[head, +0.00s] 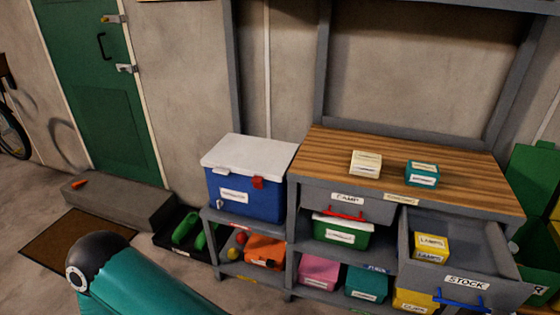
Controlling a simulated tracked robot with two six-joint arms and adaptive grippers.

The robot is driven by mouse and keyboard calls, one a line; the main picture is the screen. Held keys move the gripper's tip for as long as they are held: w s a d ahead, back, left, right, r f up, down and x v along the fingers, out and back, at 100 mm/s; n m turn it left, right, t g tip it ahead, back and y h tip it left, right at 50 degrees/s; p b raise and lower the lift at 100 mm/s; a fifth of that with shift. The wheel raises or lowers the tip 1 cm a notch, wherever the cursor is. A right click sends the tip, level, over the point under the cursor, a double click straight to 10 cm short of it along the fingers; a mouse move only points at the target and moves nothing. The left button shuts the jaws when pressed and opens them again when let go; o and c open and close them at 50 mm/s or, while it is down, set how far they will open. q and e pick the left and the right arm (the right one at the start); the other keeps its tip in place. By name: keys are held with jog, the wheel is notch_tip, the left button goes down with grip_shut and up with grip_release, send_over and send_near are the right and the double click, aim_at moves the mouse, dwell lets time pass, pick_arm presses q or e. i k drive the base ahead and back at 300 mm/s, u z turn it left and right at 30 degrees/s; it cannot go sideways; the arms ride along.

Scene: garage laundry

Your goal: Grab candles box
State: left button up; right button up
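No label that I can read says candles. A cream box (366,163) and a teal box (422,174) sit apart on the wooden workbench top (330,152); their labels are too small to read. A yellow box (431,247), whose label seems to read "LAMPS", lies in the pulled-out drawer (497,262) marked "STOCK" with a blue handle. Neither gripper shows; only a teal and black arm part of mine is at the lower left.
A blue cooler (246,190) with a white lid stands left of the bench. Below are a green bin (343,233), an orange bin (266,251), a pink bin (319,272) and a teal bin (367,282). The open drawer juts out at right. A low step (120,200) is at left.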

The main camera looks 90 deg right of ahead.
aim_at(366, 164)
jog(key=u, duration=0.3)
jog(key=i, duration=0.5)
jog(key=z, duration=1.8)
jog(key=i, duration=0.15)
jog(key=z, duration=1.35)
jog(key=k, duration=0.4)
jog(key=z, duration=0.45)
jog(key=i, duration=1.45)
jog(key=u, duration=0.3)
